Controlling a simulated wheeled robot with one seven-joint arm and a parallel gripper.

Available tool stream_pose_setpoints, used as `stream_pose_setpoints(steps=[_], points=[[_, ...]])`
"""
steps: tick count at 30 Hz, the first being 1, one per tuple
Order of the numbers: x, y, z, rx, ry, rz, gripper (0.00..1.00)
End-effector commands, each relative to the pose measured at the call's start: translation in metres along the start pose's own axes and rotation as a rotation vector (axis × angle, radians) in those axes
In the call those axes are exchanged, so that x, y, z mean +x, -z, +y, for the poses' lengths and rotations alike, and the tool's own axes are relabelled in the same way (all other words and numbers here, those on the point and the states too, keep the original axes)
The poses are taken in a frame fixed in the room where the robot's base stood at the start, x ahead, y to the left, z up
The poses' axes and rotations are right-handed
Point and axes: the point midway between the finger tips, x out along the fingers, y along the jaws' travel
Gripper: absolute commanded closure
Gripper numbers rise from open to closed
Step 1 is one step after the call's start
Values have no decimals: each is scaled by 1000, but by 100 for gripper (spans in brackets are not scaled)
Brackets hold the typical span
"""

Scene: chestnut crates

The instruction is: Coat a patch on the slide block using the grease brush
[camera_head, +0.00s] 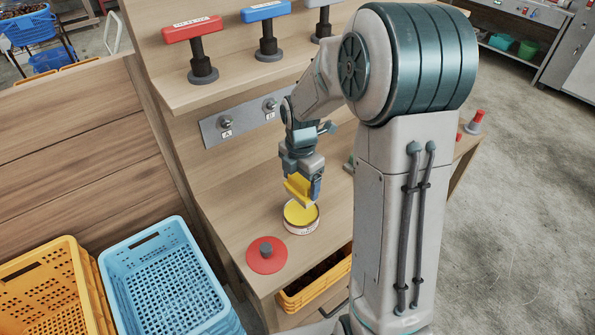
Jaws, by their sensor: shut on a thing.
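My gripper (304,192) points down over the bench and is shut on a yellow thing, likely the grease brush (295,187). The brush is right above an open round tin (301,230) with yellow grease inside. Its lower end is at or just over the tin's mouth; I cannot tell whether it touches the grease. A red round disc with a dark knob (266,256), perhaps the tin's lid, lies on the bench to the front left of the tin. I cannot make out the slide block; a small greyish-green thing (349,164) is mostly hidden behind my arm.
A shelf above the bench (232,82) holds red (192,29), blue (265,11) and grey-topped stands. A metal strip with knobs (239,120) is on the back panel. Blue (160,230) and yellow crates (40,252) stand at left. My arm hides the bench's right part.

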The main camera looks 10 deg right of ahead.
Motion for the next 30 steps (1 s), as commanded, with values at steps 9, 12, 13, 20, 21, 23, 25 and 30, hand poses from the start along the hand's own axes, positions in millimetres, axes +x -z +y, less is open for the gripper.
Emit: stream_pose_setpoints(steps=[9,12,13,20,21,23,25,30], points=[[29,0,0,1,0,0,37],[40,0,0,0,0,0,37],[44,0,0,0,0,0,37],[58,1,0,-1,0,0,37],[58,0,0,-1,0,0,37],[58,0,0,-1,0,0,37],[58,0,0,-1,0,0,37],[58,0,0,-1,0,0,37]])
